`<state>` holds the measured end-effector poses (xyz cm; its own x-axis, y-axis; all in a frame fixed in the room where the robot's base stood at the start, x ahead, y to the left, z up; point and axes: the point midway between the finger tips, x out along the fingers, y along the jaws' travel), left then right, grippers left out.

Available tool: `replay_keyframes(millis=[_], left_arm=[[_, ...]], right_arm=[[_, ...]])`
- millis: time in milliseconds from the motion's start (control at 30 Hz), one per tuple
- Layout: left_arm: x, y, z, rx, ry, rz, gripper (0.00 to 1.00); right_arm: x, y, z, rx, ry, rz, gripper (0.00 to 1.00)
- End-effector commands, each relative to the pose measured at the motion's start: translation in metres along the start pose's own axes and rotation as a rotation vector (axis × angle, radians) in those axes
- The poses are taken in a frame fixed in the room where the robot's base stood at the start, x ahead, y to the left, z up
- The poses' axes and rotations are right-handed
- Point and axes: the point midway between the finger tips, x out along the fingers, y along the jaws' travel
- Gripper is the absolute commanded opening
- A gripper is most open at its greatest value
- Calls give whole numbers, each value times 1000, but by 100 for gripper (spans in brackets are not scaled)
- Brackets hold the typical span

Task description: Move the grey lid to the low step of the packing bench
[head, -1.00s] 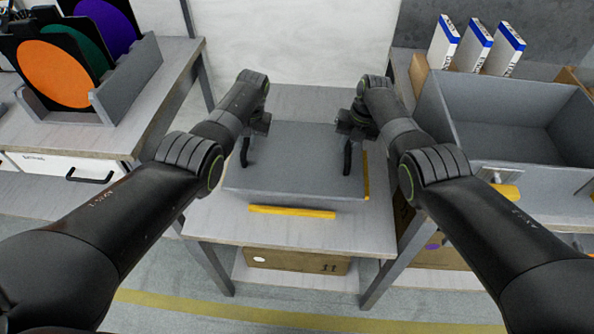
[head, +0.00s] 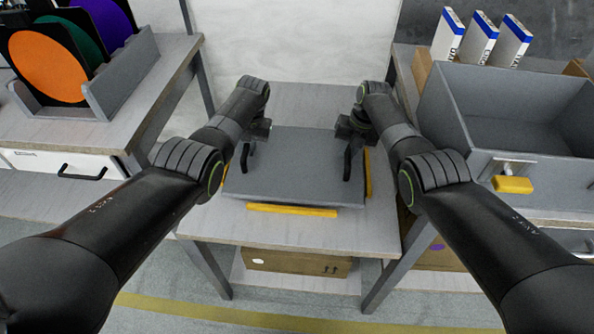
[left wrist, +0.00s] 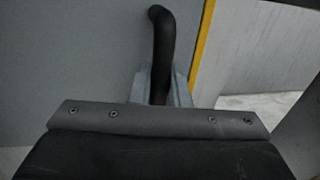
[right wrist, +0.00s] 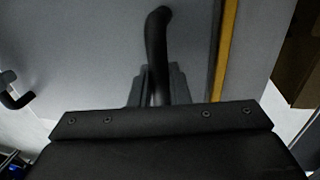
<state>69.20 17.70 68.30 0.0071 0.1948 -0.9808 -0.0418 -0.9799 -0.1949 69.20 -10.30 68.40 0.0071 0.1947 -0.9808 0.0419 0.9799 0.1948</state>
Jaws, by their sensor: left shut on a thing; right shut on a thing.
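The grey lid (head: 300,170) is a flat plate with two upright black handles. It lies level over the low step (head: 340,232) of the bench, between yellow strips, its front edge close behind the front strip (head: 292,210). I cannot tell whether it touches the step. My left gripper (head: 254,140) is shut on the left handle (head: 245,157), which also shows in the left wrist view (left wrist: 162,45). My right gripper (head: 347,140) is shut on the right handle (head: 347,165), seen too in the right wrist view (right wrist: 156,45). The gripping fingers are partly hidden in the head view.
A grey open bin (head: 500,140) stands on the right bench, with a yellow-handled latch (head: 512,185) facing me. White-and-blue boxes (head: 480,40) stand behind it. A rack with coloured discs (head: 48,65) is on the left bench. A cardboard box (head: 295,261) sits on the shelf below.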

Motion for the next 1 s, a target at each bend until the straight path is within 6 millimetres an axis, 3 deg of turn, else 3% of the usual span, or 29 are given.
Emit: replay_keyframes(millis=[233,267,400,767,1000], left_arm=[[13,2,-1,-1,1,-2,0],[11,1,0,-1,0,-2,20],[11,1,0,-1,0,-1,38],[8,2,0,0,0,0,38],[-16,2,-1,0,4,0,38]], right_arm=[[13,-3,1,0,-2,-1,0],[11,-3,0,1,-1,-1,20],[10,-3,0,1,0,-1,38],[10,-2,0,0,0,0,38],[10,-2,0,0,0,0,38]])
